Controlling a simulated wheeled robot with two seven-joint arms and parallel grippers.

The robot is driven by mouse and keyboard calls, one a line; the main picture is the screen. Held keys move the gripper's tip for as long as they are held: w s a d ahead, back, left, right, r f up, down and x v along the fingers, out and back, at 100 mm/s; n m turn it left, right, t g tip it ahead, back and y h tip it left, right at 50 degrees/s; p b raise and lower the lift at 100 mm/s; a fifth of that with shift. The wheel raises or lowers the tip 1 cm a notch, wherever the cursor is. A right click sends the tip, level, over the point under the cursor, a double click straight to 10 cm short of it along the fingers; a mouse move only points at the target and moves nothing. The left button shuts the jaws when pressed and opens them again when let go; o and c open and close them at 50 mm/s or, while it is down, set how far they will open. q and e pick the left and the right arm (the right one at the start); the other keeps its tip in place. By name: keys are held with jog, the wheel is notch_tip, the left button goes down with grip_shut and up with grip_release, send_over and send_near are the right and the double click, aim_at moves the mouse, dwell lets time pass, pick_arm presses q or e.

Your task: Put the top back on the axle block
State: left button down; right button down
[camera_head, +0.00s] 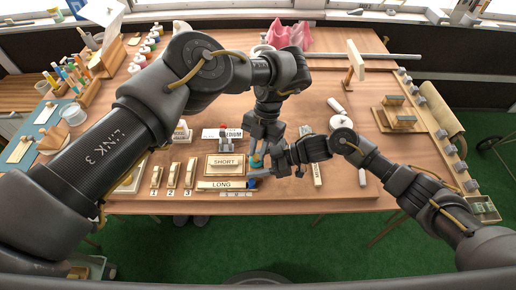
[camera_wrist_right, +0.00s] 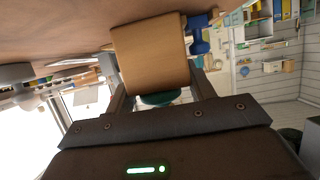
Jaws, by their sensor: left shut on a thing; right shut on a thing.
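My left gripper (camera_head: 257,151) reaches down from above and is shut on a small green piece (camera_head: 257,163), which looks like the top. My right gripper (camera_head: 262,173) comes in from the right, low over the table, its tip close to the left one. In the right wrist view a plain wooden block (camera_wrist_right: 150,55), apparently the axle block, is at the fingertips and the right gripper looks shut on it. The green round piece (camera_wrist_right: 160,97) shows right against that block. In the head view the grippers hide the block, and whether the two pieces are seated cannot be told.
A board marked SHORT (camera_head: 226,170) lies just left of the grippers, with a LONG strip (camera_head: 220,184) in front. A blue part (camera_head: 251,183) lies beside them. Numbered blocks (camera_head: 173,175) stand further left. A wooden stand (camera_head: 354,66) is at the back right; table between is mostly clear.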

pick_arm(q)
jog(key=c, duration=1.3)
grip_release()
jog(key=shift+c, duration=0.2)
jog(key=shift+d, duration=0.1)
jog(key=shift+s, duration=0.1)
jog(key=shift+r, duration=2.25)
jog(key=shift+c, duration=0.3)
